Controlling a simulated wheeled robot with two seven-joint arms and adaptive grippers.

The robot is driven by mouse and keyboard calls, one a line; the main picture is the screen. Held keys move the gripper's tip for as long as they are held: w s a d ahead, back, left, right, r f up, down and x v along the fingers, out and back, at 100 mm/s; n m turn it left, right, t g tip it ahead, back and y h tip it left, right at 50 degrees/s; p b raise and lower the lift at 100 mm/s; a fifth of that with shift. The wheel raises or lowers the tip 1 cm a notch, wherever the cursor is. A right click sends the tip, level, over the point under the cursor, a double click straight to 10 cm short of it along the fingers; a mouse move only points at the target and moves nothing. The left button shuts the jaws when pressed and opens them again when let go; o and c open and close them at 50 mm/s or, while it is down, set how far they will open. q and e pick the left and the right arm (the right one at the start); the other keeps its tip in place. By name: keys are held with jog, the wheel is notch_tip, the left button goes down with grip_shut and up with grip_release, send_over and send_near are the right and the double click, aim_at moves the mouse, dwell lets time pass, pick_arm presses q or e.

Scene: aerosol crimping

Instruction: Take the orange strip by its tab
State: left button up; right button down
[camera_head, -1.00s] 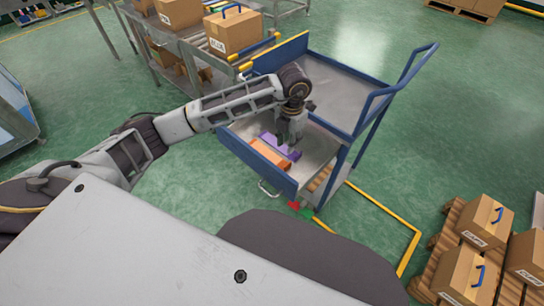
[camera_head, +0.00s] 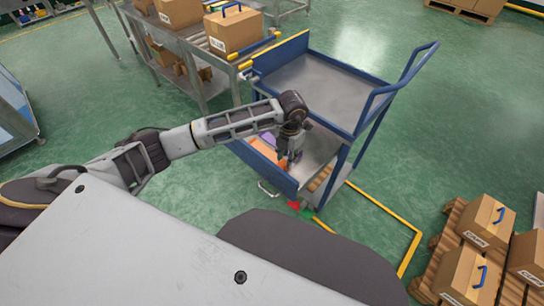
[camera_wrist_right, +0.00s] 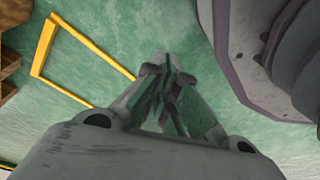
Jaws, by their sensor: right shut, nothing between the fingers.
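The orange strip (camera_head: 266,152) lies in the open blue-fronted drawer of the cart in the head view. It is partly hidden by my left gripper and wrist. A purple strip (camera_head: 267,138) lies beside it, mostly hidden behind my left arm. My left gripper (camera_head: 290,160) points down into the drawer at the right end of the orange strip. Its fingers are too small and dark to show whether they are open, or whether they touch the strip. The tab cannot be made out. My right gripper (camera_wrist_right: 160,75) is shut and empty above the green floor in the right wrist view.
The cart's upper tray (camera_head: 325,88) is empty, with a blue rim and handle above and behind the drawer. A roller table (camera_head: 205,60) with boxes stands at the upper left. Boxes on a pallet (camera_head: 440,265) stand at the lower right.

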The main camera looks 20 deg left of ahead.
pick_arm(q)
jog(key=shift+f, duration=0.5)
jog(key=shift+d+f, duration=0.1)
jog(key=shift+f, duration=1.25)
jog(key=shift+f+b, duration=0.3)
jog(key=shift+f, duration=0.45)
pick_arm(e)
jog(key=shift+w+a+r, duration=0.1)
jog(key=shift+a+r, duration=0.15)
jog(key=shift+r, duration=0.4)
jog(key=shift+f, duration=0.1)
pick_arm(q)
grip_shut()
